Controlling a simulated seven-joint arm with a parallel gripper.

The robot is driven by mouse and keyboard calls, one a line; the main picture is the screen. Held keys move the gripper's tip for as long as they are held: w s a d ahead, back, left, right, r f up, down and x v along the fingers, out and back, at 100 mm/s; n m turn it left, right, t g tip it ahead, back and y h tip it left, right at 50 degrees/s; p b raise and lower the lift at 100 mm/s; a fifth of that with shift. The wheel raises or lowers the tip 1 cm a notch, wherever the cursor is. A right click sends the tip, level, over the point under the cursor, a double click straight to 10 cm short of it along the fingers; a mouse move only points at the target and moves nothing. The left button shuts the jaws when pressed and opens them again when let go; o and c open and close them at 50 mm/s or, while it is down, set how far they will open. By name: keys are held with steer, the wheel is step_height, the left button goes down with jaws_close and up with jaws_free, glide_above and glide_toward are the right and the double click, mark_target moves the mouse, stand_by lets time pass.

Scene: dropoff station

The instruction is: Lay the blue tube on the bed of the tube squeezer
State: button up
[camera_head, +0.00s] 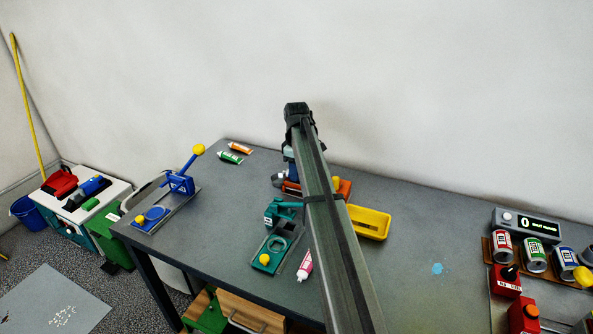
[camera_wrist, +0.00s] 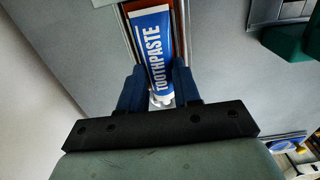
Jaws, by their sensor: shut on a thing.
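The blue tube (camera_wrist: 156,45), with white TOOTHPASTE lettering, is between the two dark blue fingers of my gripper (camera_wrist: 157,82) in the wrist view. The gripper is shut on it near its white cap end. Under and beside the tube shows a narrow red-brown edged bed (camera_wrist: 128,35), which looks like the tube squeezer. The tube runs along it; I cannot tell whether it touches the bed.
A green press (camera_head: 272,243) and a white-and-pink tube (camera_head: 305,265) lie in front. A yellow tray (camera_head: 370,223) stands to the right. A blue press (camera_head: 178,184) is at the left. Green (camera_head: 230,157) and orange (camera_head: 240,147) tubes lie at the back. The table right of the tray is mostly clear.

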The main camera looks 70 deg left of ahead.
stand_by(0.3)
steer(key=o, duration=0.8)
steer(key=shift+r, duration=0.1)
step_height(320, 180, up, 7)
steer(key=shift+f, duration=0.1)
stand_by(0.7)
stand_by(0.6)
